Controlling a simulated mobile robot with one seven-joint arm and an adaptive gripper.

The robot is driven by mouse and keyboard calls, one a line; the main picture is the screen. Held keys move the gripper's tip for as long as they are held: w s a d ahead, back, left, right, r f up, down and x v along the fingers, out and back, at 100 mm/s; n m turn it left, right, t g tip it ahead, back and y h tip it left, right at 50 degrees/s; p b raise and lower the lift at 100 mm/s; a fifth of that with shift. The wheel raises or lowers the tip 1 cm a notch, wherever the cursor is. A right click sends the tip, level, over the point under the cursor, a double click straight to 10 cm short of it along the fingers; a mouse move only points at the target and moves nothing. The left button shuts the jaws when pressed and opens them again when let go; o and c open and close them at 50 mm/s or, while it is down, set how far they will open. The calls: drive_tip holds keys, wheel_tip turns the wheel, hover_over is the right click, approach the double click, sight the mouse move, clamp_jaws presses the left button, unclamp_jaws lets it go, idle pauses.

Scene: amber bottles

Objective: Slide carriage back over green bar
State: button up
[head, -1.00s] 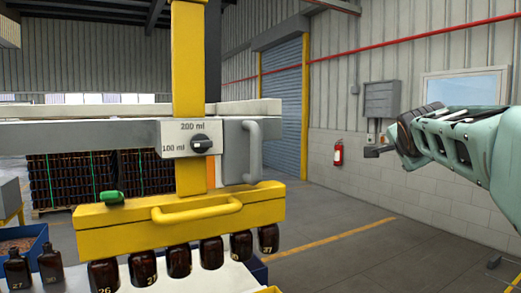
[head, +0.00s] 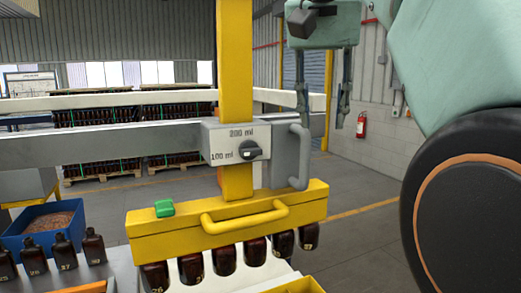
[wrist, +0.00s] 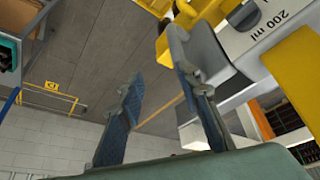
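The carriage (head: 229,150) is a grey block with a 100 ml/200 ml dial on a horizontal grey rail (head: 110,146). A yellow post (head: 237,70) runs through it. A grey handle (head: 302,160) is on its right side. Below, a yellow head (head: 165,226) has a yellow handle, a small green piece (head: 164,208) and a row of amber bottles (head: 223,259) beneath. My gripper (head: 321,118) points down, open, its tips near the grey handle's top. In the wrist view, the right finger (wrist: 205,105) overlaps the grey handle; I cannot tell if they touch. I see no distinct green bar.
Several numbered amber bottles (head: 93,246) stand at the lower left near a blue bin (head: 45,222). Pallets of bottles (head: 95,168) stand behind the rail. A pale beam (head: 105,101) runs behind it. Floor is clear to the right; a fire extinguisher (head: 361,124) hangs on the wall.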

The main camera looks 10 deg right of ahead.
sight(306, 150)
drive_tip(key=shift+n+y, duration=0.3)
drive_tip(key=shift+n, duration=0.2)
drive_tip(key=w+f+b, duration=0.1)
drive_tip(key=f, duration=0.2)
drive_tip(key=w+a+f+b, duration=0.1)
drive_tip(key=f, duration=0.2)
drive_tip(key=w+f+b, duration=0.1)
drive_tip(key=f, duration=0.2)
drive_tip(key=shift+a+f, duration=0.35)
drive_tip(key=shift+f, duration=0.05)
clamp_jaws()
